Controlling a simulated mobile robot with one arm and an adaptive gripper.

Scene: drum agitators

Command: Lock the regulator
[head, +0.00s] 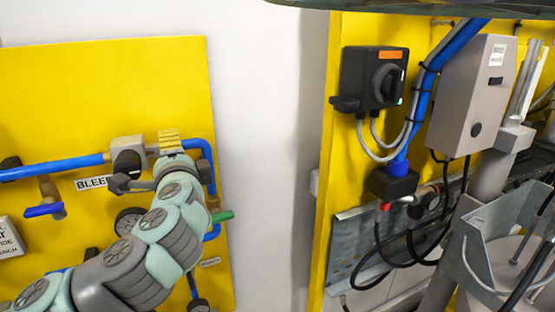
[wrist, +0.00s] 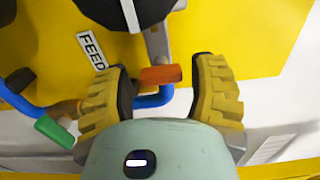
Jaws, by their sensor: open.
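My gripper (head: 168,143) is in front of the left yellow panel, beside a grey block with a black knob (head: 127,162) on the blue pipe. In the wrist view my gripper (wrist: 163,97) is open, its two yellow ridged fingers spread apart. A short orange-red handle (wrist: 160,75) shows between the fingertips; I cannot tell whether they touch it. A black rounded body (wrist: 148,10) with a white strip is at the top of the wrist view. I cannot tell which part is the regulator. My arm hides part of the panel in the head view.
A green handle (head: 222,216) is right of my arm and also at lower left in the wrist view (wrist: 54,132). A blue handle (head: 44,210) is at left. A right yellow panel (head: 333,150) carries a black rotary switch (head: 385,82), cables and a grey box (head: 472,95).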

